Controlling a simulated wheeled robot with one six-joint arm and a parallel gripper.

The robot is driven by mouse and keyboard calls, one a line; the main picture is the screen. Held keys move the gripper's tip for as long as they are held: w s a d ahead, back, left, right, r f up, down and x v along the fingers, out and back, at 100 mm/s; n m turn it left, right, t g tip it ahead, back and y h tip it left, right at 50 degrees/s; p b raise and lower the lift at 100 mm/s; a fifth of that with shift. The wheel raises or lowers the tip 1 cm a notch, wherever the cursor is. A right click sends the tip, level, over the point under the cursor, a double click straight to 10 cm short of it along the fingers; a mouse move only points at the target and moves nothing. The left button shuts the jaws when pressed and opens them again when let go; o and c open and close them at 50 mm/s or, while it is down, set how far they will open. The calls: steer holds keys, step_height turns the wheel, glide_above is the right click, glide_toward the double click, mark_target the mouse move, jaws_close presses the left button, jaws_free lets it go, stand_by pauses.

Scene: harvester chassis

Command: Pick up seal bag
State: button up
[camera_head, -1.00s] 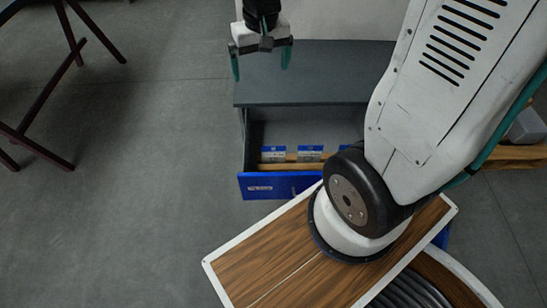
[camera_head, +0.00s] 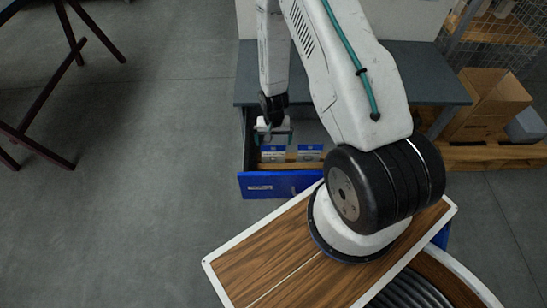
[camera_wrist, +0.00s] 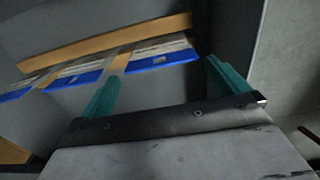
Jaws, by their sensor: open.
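Seal bags with white labels and blue edges stand in the open blue-fronted drawer (camera_head: 290,184). In the head view I see a left bag (camera_head: 273,153) and a right bag (camera_head: 309,153); my arm may hide another. The wrist view shows a near bag (camera_wrist: 160,60), a middle one (camera_wrist: 75,78) and part of one at the left edge (camera_wrist: 14,95). My gripper (camera_head: 273,140) is over the drawer, above the left bag. In the wrist view its teal fingers (camera_wrist: 163,82) are spread wide with nothing between them; the near bag lies beyond the gap.
A wooden strip (camera_wrist: 110,42) runs beside the bags inside the drawer. The dark cabinet top (camera_head: 425,88) is behind the drawer. A cardboard box (camera_head: 485,105) stands on a pallet at right. The floor left of the drawer is clear.

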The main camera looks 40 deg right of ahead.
mark_target(273, 150)
step_height(273, 150, down, 8)
steer(key=shift+s+a+r, duration=0.15)
steer(key=shift+r, duration=0.05)
steer(key=c, duration=0.7)
